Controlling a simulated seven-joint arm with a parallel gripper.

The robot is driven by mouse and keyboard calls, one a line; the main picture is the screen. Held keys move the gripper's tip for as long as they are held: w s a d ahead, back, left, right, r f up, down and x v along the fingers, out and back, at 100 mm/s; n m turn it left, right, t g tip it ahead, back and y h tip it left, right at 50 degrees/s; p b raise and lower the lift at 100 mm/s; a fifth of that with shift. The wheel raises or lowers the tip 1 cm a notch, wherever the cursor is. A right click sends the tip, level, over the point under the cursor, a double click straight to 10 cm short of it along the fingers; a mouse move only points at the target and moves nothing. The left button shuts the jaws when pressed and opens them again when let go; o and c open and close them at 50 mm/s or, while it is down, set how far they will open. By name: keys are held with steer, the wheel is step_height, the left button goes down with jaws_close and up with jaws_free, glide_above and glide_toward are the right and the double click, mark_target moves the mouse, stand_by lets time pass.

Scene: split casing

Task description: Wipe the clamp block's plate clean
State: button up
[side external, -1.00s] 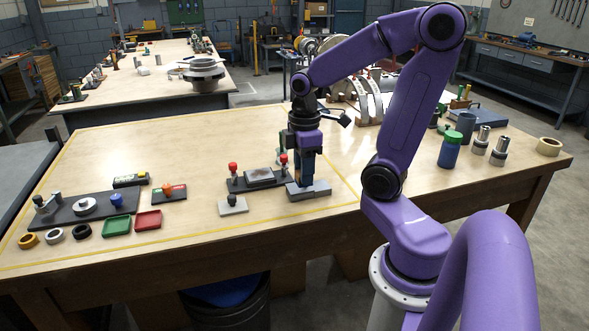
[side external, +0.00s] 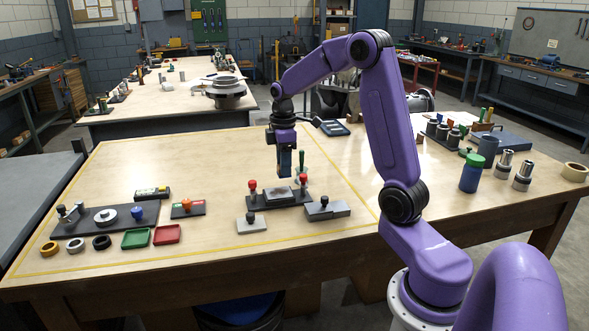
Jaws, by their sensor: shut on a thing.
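The clamp block (side external: 262,203) is a dark base near the middle of the front table, with a red-knobbed post at each end. Its plate (side external: 279,194) is a grey rectangle lying flat between the posts. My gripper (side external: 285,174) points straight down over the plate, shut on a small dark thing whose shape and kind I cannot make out. I cannot tell whether that thing touches the plate or hangs just above it. Any marks on the plate are too small to see.
A stepped grey block (side external: 335,210) with a dark knob sits close right, and a small grey plate (side external: 251,223) in front. A green-handled item (side external: 301,163) stands close behind. Left are a dark fixture board (side external: 75,225) and green (side external: 136,238) and red (side external: 167,234) trays.

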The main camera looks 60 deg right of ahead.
steer(key=w+d, duration=0.1)
glide_above(278, 198)
steer(key=s, duration=0.1)
steer(key=shift+s+d+f, duration=0.1)
steer(key=shift+d+f, duration=0.1)
steer(key=shift+f, duration=1.75)
steer(key=shift+s+d+f, duration=0.1)
steer(key=shift+d+f, duration=0.1)
steer(key=shift+f, duration=1.7)
steer(key=shift+w+d+f, duration=0.4)
steer(key=shift+w+f, duration=0.05)
steer(key=shift+f, duration=0.1)
steer(key=shift+c, duration=0.4)
steer(key=shift+w+d, duration=2.05)
steer(key=shift+d, duration=0.05)
steer(key=shift+s+a, duration=2.55)
steer(key=shift+a, duration=0.05)
steer(key=shift+w+a, duration=0.3)
steer(key=shift+w, duration=0.4)
steer(key=shift+w+d, duration=2.3)
steer(key=shift+d, duration=0.05)
steer(key=shift+s+a, duration=2.5)
steer(key=shift+s, duration=0.05)
step_height(278, 198, up, 8)
